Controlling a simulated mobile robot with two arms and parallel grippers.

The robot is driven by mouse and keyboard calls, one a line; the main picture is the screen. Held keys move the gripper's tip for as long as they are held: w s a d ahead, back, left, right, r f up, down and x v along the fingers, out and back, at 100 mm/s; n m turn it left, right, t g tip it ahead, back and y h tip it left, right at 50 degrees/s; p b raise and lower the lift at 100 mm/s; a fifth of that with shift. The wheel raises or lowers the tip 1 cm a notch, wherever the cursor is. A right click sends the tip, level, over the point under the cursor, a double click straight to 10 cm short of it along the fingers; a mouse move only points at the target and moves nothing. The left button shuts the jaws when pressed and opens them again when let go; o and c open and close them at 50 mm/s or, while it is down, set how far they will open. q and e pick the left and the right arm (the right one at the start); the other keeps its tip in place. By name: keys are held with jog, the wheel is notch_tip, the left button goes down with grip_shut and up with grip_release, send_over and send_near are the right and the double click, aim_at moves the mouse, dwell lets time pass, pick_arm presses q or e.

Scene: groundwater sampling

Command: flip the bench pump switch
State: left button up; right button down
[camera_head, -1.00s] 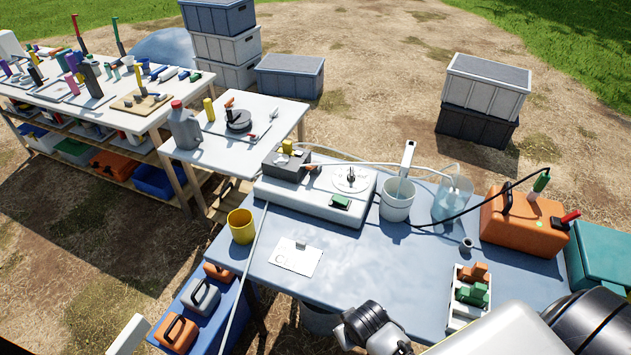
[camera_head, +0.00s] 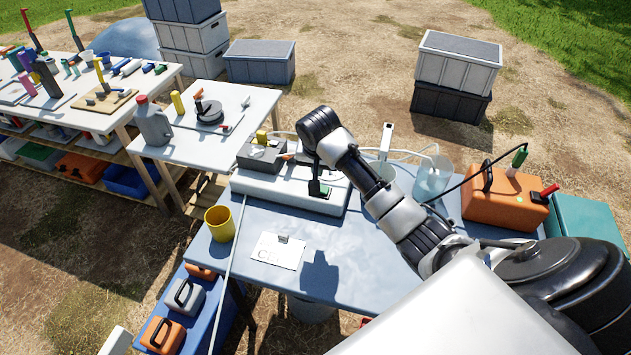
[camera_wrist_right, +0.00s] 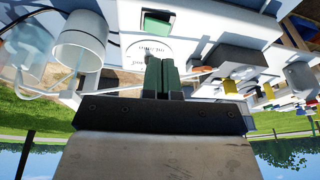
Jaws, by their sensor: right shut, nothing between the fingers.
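The green switch (camera_head: 321,193) sits on the front edge of the long white bench unit (camera_head: 285,193), on the blue table. It also shows in the right wrist view (camera_wrist_right: 157,22), beyond the fingertips. My right arm reaches in from the lower right, and my right gripper (camera_head: 316,184) points down at the switch, partly covering it and the unit's round dial. In the right wrist view my right gripper (camera_wrist_right: 162,60) has its two green fingers together with nothing between them. I cannot tell whether they touch the switch. My left gripper is not in view.
A dark grey box (camera_head: 258,156) stands on the unit's left end. A white bucket (camera_wrist_right: 82,40) and a clear container (camera_head: 432,178) stand to the right, with hoses around them. An orange case (camera_head: 500,208), yellow cup (camera_head: 220,223) and white card (camera_head: 278,250) are also on the table.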

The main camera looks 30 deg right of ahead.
jog(key=r, duration=0.1)
jog(key=w+d+r+m, duration=0.1)
jog(key=shift+w+d+r, duration=0.15)
jog(key=shift+r, duration=0.2)
jog(key=x, duration=0.8)
jog(key=a+x, duration=0.1)
jog(key=x, duration=0.3)
jog(key=shift+d+f+p, duration=0.1)
jog(key=shift+f+p, duration=0.25)
jog(key=shift+f, duration=0.65)
